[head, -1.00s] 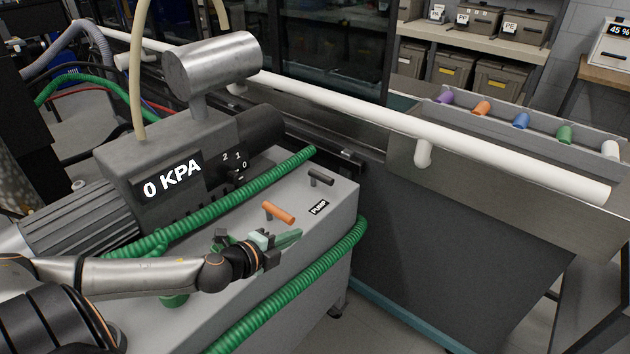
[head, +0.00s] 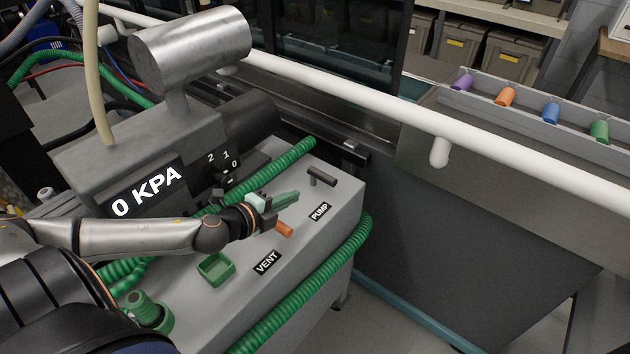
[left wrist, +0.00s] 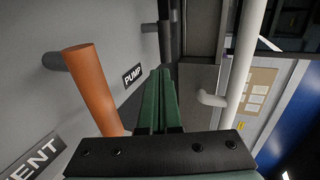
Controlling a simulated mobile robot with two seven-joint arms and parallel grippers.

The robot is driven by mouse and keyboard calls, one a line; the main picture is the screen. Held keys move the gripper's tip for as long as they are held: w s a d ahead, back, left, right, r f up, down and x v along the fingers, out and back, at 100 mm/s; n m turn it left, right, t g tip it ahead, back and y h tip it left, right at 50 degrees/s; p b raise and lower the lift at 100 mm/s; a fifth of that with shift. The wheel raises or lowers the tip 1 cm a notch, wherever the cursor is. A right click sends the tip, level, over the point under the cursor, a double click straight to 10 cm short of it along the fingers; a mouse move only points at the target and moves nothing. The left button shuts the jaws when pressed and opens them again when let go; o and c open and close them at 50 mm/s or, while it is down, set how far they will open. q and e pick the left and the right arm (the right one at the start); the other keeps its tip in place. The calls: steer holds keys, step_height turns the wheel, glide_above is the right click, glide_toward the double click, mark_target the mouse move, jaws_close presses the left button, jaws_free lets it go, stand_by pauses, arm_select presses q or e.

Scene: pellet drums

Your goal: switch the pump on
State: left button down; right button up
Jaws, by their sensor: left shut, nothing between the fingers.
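The dark grey T-shaped handle (head: 322,177) stands on the grey cabinet top beside the PUMP label (head: 320,211). In the left wrist view the handle (left wrist: 166,40) is ahead of my fingers. An orange handle (head: 284,229) by the VENT label (head: 267,262) is partly hidden behind my left gripper (head: 294,196). The gripper is shut and empty, apart from the dark handle and to its left in the head view. In the left wrist view its green fingers (left wrist: 161,78) lie to the right of the orange handle (left wrist: 92,90). My right gripper is not in view.
The pump display (head: 147,192) reads 0 KPA, beside a dial (head: 224,170) marked 2, 1, 0. Green ribbed hoses (head: 310,285) run along the cabinet. A green square tray (head: 216,268) sits on it. A white pipe (head: 350,101) passes behind.

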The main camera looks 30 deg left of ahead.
mark_target(322, 177)
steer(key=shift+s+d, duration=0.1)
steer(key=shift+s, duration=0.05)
arm_select(q)
steer(key=shift+p+x, duration=0.3)
steer(key=shift+x, duration=4.65)
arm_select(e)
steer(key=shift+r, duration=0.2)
arm_select(q)
steer(key=shift+f, duration=0.1)
